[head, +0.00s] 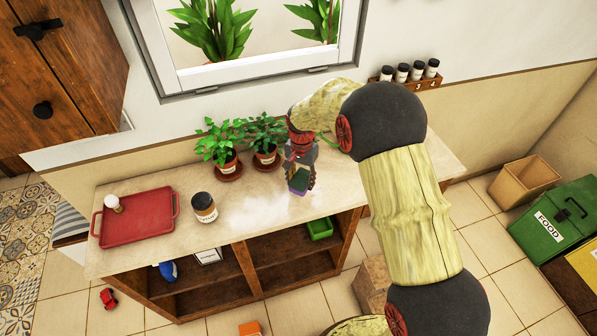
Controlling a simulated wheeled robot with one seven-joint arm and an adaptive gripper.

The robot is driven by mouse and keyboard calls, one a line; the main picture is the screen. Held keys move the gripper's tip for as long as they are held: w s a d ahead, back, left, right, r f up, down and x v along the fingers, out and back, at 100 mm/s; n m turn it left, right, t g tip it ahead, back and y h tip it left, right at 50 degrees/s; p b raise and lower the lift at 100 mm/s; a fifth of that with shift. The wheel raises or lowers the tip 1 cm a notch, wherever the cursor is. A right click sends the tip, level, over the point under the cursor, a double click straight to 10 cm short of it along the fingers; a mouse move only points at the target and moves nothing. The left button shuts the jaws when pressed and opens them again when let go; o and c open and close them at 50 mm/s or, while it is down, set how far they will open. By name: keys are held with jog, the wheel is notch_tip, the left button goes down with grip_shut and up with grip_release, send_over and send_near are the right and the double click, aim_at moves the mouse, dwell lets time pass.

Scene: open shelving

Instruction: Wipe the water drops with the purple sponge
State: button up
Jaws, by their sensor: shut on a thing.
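My gripper (301,166) points down over the shelf unit's stone top (340,205), right of the two potted plants. It is shut on the purple sponge (298,185), which shows as a small purple block at the fingertips. The sponge is at or just above the counter; I cannot tell whether it touches. Pale glossy patches show on the counter around and in front of the sponge. I cannot make out separate water drops there. My gripper and arm hide part of the counter behind them.
Two potted plants (223,165) (265,156) stand close left of my gripper. A dark-lidded jar (204,208) and a red tray (137,233) with a small white-topped shaker (113,203) sit farther left. Spice jars (403,73) line a wall rack. The counter's right end looks clear.

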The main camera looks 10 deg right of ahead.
jog(key=shift+r+p, duration=0.8)
jog(key=shift+r, duration=0.75)
